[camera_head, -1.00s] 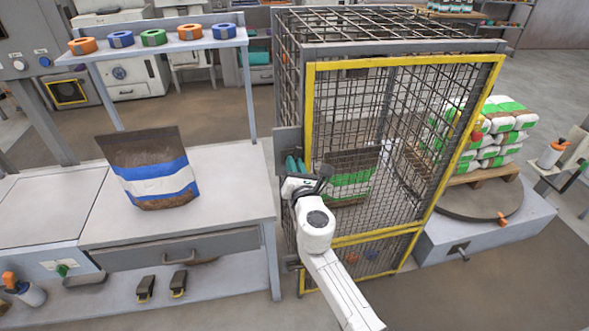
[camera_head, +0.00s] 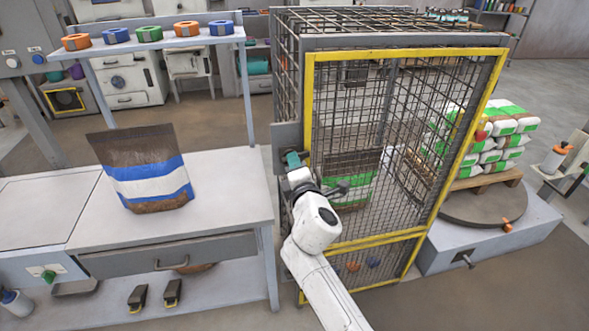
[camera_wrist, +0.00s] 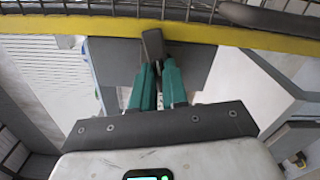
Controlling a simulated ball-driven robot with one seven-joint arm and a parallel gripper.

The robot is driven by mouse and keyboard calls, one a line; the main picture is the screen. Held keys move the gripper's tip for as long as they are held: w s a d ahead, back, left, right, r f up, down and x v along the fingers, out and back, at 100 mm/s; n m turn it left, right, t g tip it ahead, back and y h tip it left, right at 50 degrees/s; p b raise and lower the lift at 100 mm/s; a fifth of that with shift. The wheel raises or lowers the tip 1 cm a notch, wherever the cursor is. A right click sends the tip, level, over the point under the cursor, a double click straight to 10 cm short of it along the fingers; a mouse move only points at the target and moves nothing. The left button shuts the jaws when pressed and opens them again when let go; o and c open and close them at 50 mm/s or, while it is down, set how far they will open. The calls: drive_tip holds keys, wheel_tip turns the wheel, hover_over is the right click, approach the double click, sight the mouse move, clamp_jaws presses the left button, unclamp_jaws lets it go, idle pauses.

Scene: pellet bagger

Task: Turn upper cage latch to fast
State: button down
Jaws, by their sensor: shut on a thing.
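The cage (camera_head: 375,90) has a yellow-framed mesh door, which looks closed in the head view. A grey latch plate (camera_head: 284,142) is on the cage's left front post, and it also shows in the wrist view (camera_wrist: 198,60). The dark upper latch handle (camera_wrist: 153,45) stands against the plate by the yellow frame (camera_wrist: 180,30). My gripper (camera_wrist: 157,75), with green fingers, is shut on the latch handle. In the head view my gripper (camera_head: 293,160) is at the latch plate, and my own wrist partly hides the contact. I cannot tell the latch's exact angle.
A bench (camera_head: 190,210) with a brown, blue and white bag (camera_head: 145,170) stands to the left. A green and white bag (camera_head: 350,185) is inside the cage. Stacked bags (camera_head: 500,140) rest on a pallet at the right. Open floor lies at the front right.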

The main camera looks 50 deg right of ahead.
drive_tip(key=shift+f+m+b, duration=0.15)
drive_tip(key=shift+m+b, duration=0.55)
drive_tip(key=shift+m, duration=0.7)
drive_tip(key=c, duration=1.1)
unclamp_jaws()
drive_tip(key=shift+c, duration=0.2)
drive_tip(key=b+v, duration=0.1)
drive_tip(key=v, duration=0.9)
drive_tip(key=shift+s+a, duration=0.25)
drive_tip(key=shift+s, duration=0.1)
